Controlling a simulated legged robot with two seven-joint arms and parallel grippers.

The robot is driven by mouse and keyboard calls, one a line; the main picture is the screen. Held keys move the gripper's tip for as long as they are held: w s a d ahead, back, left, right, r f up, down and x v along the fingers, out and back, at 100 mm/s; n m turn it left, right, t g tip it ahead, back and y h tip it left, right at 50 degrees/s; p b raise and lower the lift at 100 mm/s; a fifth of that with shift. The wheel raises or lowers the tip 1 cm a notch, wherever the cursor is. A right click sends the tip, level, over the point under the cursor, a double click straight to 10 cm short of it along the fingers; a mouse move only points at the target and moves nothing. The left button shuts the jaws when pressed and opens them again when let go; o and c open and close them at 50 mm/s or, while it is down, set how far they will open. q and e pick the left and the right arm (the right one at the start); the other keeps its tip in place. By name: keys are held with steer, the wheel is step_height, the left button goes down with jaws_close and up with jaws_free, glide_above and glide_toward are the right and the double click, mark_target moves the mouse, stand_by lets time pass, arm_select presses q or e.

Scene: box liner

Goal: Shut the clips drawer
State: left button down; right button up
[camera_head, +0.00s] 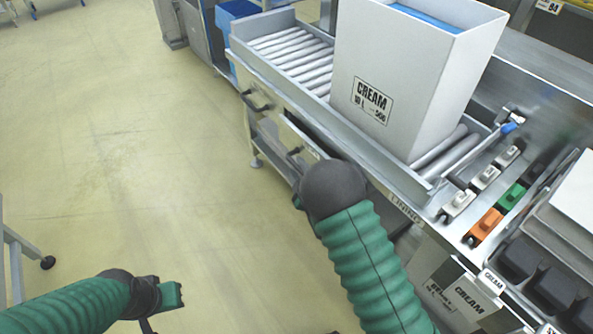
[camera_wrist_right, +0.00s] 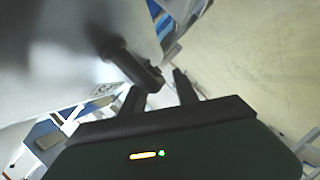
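Drawer fronts with dark bar handles line the side of the roller bench in the head view. One handle (camera_head: 256,102) is at the far end, and another (camera_head: 294,151) is just beyond my right wrist. I cannot read which drawer is labelled clips, or tell how far it stands out. In the right wrist view, a dark handle (camera_wrist_right: 133,64) lies just ahead of my right gripper (camera_wrist_right: 158,84). Its fingers are apart with the handle's near end at the gap; contact is unclear. My right wrist hides these fingers in the head view. My left gripper (camera_head: 168,295) is low left, away from the bench.
A tall white box (camera_head: 400,85) labelled CREAM stands on the rollers (camera_head: 295,55). White, green and orange tools (camera_head: 487,222) and dark bins (camera_head: 535,285) lie at the right. A LINERS label (camera_head: 406,209) is on the bench edge.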

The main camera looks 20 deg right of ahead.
steer(key=shift+x, duration=0.9)
jaws_close()
steer(key=shift+s+f, duration=0.1)
stand_by(0.7)
